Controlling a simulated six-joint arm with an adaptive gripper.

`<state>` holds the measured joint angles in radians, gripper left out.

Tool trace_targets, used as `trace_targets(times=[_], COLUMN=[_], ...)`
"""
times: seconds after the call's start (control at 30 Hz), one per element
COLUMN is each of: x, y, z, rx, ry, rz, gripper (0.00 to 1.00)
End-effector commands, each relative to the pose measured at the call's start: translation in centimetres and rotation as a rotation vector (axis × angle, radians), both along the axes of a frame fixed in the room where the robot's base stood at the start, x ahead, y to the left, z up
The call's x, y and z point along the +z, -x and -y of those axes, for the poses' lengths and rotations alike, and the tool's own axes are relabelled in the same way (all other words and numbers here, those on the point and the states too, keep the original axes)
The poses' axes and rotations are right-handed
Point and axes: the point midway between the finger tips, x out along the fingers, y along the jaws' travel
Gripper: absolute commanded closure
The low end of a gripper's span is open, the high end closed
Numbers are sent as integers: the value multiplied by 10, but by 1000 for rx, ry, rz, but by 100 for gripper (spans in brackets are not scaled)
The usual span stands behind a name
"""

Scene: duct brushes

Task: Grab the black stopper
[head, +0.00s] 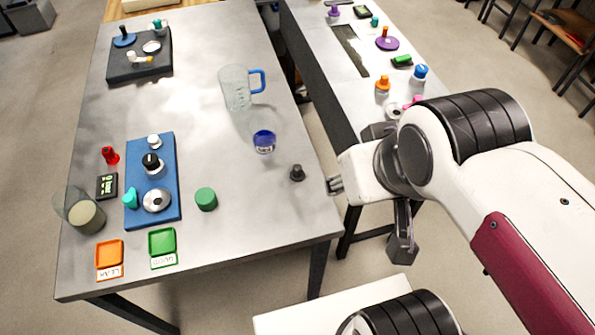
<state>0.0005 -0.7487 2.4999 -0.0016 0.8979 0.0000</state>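A small dark stopper (297,173) stands upright on the grey metal table, near its right edge. Another black-topped piece (151,161) sits on the blue board (168,213) at the left; I cannot tell whether it is also a stopper. My gripper (334,185) is just beyond the table's right edge, to the right of the dark stopper and apart from it. Its fingertips point left toward the table. The fingers are small and partly hidden by the wrist, so their opening does not show clearly.
A clear jug (236,92) with a blue handle and a blue-based clear cup (264,142) stand behind the stopper. A green cylinder (206,199) is to its left. Orange (109,253) and green (162,241) trays lie at the front. The table's front right is bare.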

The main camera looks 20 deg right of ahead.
Motion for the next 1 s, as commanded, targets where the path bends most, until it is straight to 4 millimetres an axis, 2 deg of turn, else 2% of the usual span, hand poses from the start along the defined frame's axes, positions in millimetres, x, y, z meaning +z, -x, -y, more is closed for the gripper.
trace_targets(times=[0.27, 0.7, 1.0], x=[-1, -10, -25], y=[-22, -105, -158], z=[18, 84, 118], rx=[-13, 9, 89], ry=[56, 267, 378], rz=[20, 101, 151], gripper=[64, 64, 64])
